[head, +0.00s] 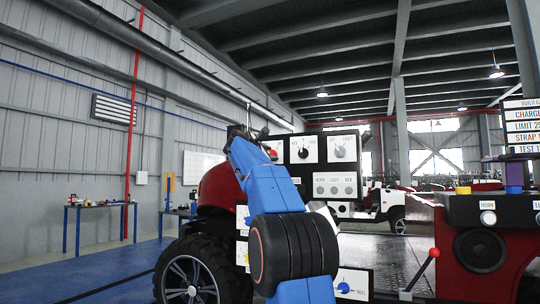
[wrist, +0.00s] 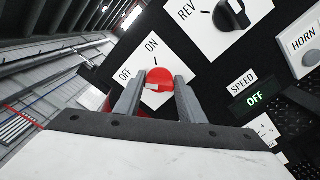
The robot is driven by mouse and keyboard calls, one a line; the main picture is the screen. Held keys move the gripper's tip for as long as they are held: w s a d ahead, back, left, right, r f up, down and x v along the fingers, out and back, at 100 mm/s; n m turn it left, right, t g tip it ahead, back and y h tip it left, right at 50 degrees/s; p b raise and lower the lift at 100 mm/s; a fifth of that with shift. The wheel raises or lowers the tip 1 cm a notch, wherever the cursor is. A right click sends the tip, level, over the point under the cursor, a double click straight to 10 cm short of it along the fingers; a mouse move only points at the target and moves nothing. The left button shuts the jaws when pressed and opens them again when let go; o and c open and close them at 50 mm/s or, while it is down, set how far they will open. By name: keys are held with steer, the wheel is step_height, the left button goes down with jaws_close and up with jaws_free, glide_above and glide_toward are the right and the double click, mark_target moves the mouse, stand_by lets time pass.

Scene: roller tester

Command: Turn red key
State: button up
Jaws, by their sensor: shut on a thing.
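The red key (wrist: 160,77) sits on a white plate (wrist: 153,58) marked OFF at left and ON at upper right in the wrist view. My gripper (wrist: 160,88) is shut on the red key, with one grey finger on each side of it. The key's exact angle between the marks is hard to tell. In the head view a small bit of the red key (head: 272,154) shows beside my blue arm, which hides most of its plate. The fingers are not clear in that view.
A black REV knob (wrist: 233,14) is close at the upper right of the key. A HORN button (wrist: 311,58) and a SPEED display (wrist: 254,98) reading OFF are farther right. In the head view, a large black tyre (head: 190,275) stands left of my arm.

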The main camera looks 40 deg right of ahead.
steer(key=shift+f, duration=0.15)
steer(key=o, duration=1)
steer(key=shift+w, duration=0.1)
steer(key=shift+o, duration=0.2)
steer(key=v, duration=1.7)
steer(key=shift+a, duration=0.25)
steer(key=s+a+f+m+y, duration=0.4)
steer(key=s+a+f, duration=0.7)
steer(key=f, duration=0.9)
steer(key=s+a+f+m+g+y, duration=0.1)
steer(key=s+a+f+m+y, duration=0.2)
steer(key=f, duration=1.8)
steer(key=s+a+f+m+g+y, duration=0.1)
steer(key=s+a+f+m+y, duration=0.3)
steer(key=s+a+f+y, duration=0.5)
steer(key=s+a+f, duration=0.9)
steer(key=s+f, duration=0.2)
steer(key=shift+s+a+f+m+y, duration=0.25)
steer(key=shift+s+a+m+y, duration=0.05)
